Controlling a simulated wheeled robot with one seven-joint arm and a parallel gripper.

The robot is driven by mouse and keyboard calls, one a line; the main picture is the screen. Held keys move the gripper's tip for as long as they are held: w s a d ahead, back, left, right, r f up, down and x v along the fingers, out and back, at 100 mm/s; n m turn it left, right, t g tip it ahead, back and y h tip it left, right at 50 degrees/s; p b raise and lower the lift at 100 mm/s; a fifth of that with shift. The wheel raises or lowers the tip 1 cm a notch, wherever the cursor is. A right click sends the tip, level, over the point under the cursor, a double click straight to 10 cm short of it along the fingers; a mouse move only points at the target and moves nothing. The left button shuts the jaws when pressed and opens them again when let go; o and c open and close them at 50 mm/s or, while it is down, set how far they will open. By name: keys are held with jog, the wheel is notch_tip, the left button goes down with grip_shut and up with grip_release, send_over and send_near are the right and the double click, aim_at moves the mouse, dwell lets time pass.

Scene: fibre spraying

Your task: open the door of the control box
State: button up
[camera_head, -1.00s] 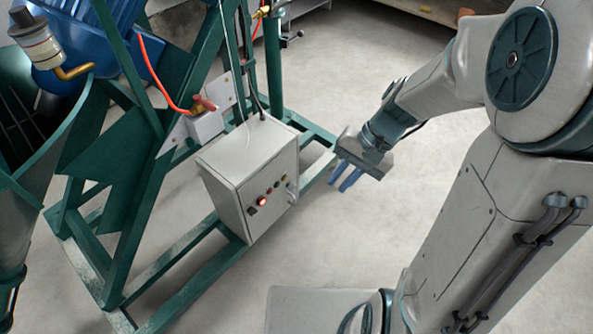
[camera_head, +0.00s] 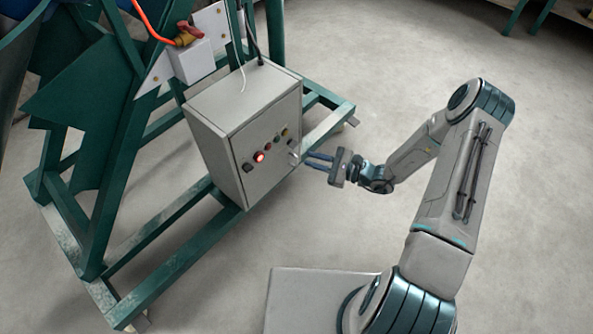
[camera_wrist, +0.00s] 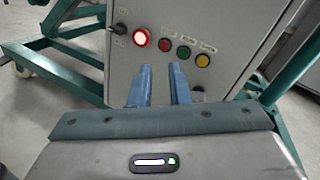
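The control box (camera_head: 225,128) is a light grey cabinet on the green frame. Its door (camera_head: 262,168) is shut and carries a black switch, a lit red lamp and several coloured buttons. A handle (camera_head: 294,157) shows at the door's right edge. My gripper (camera_head: 308,161) is just right of the handle, with its blue fingers pointing at it. In the wrist view the two blue fingers (camera_wrist: 160,75) are apart with nothing seen between them, in front of the door (camera_wrist: 170,62) below the buttons. A dark part (camera_wrist: 197,93) shows right of the fingers. Contact with the handle cannot be told.
The green steel frame (camera_head: 180,245) surrounds the box, and one beam (camera_head: 335,118) runs out behind it on the right. A small white box with a red-handled valve (camera_head: 186,38) is above left. The grey floor (camera_head: 400,60) is clear on the right.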

aim_at(297, 165)
notch_tip(297, 165, down, 20)
jog(key=w+d+r+m+t+h+b, duration=0.1)
jog(key=w+d+m+t+h+b, duration=0.15)
jog(key=m+t+h+b, duration=0.45)
jog(key=w+a+m+b, duration=0.1)
jog(key=w+a, duration=0.1)
jog(key=w, duration=0.1)
jog(key=w+a+m+y, duration=0.1)
jog(key=w+a, duration=0.2)
jog(key=w+a+m+t+y+b, duration=0.1)
jog(key=w+a, duration=0.2)
jog(key=shift+f+b, duration=0.35)
jog(key=shift+w+a+r, duration=0.15)
jog(key=shift+w+a, duration=0.3)
jog(key=shift+w, duration=0.1)
grip_shut()
